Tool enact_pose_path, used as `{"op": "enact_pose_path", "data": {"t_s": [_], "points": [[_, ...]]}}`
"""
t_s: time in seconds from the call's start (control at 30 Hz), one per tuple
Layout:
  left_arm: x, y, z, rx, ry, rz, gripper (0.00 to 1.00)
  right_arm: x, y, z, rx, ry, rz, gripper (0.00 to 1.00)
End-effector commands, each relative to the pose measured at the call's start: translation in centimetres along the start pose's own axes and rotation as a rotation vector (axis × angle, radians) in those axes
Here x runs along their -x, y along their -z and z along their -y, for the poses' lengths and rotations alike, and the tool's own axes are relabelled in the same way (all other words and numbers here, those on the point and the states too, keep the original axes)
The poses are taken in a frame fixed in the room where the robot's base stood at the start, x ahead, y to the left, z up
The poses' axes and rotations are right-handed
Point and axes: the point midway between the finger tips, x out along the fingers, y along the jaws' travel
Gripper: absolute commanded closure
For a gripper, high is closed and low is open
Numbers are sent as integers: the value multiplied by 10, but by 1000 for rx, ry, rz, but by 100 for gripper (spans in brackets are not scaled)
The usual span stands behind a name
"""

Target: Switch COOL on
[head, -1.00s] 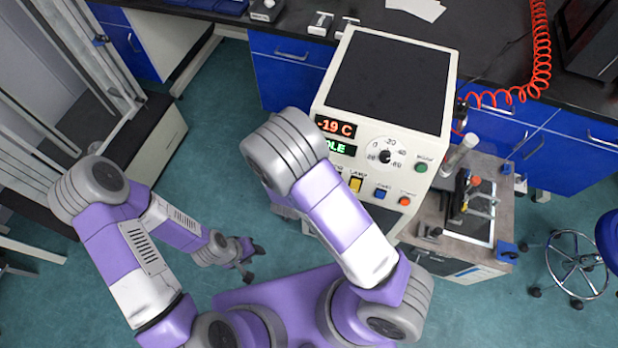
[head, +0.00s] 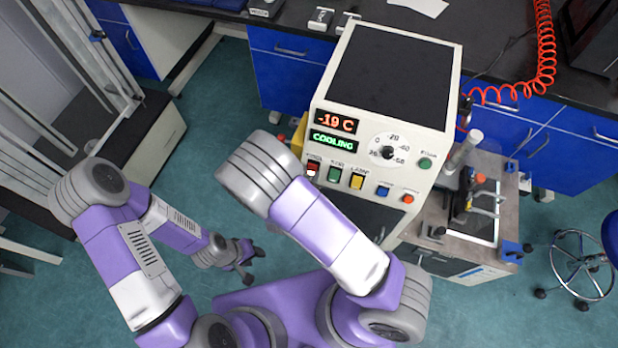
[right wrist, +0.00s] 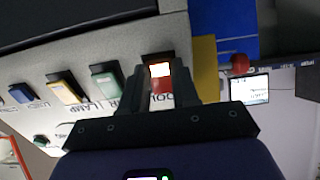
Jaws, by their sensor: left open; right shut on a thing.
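The rheometer's front panel (head: 340,205) faces me in the head view. Its green display (head: 332,141) reads COOLING and the red one above reads -19 C. The red COOL switch (head: 313,168) is at the left end of the switch row; in the right wrist view the switch (right wrist: 161,72) is lit bright. My right gripper (right wrist: 163,75) has its dark fingers on either side of that switch, closed in around it; exact contact is hard to see. My right forearm hides this gripper in the head view. My left gripper (head: 246,266) is open and empty, low over the floor.
Right of COOL are a green switch (head: 335,173), a yellow lamp switch (head: 357,181), a blue button (head: 382,190) and an orange button (head: 408,198). A dial (head: 388,152) is above. A small bench (head: 465,244) stands at the right. Floor at left is open.

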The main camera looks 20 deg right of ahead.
Motion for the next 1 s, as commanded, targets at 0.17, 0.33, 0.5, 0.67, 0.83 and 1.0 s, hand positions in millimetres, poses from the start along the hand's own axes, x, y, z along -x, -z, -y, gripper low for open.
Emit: {"op": "enact_pose_path", "data": {"t_s": [0.17, 0.33, 0.5, 0.67, 0.83, 1.0], "points": [[-4, 0, 1, 0, 0, 0, 57, 0, -2, 0, 0, 1, -30, 100], [-3, 0, 1, 0, 0, 0, 57, 0, -1, 0, 0, 1, -29, 100], [-3, 0, 1, 0, 0, 0, 57, 0, -1, 0, 0, 0, -28, 50], [-3, 0, 1, 0, 0, 0, 57, 0, -1, 0, 0, 0, -28, 45], [-2, 0, 1, 0, 0, 0, 57, 2, -1, 0, 0, 1, -28, 45], [4, 0, -2, 0, 0, 0, 57, 21, 0, 1, 2, 5, -29, 45]]}}
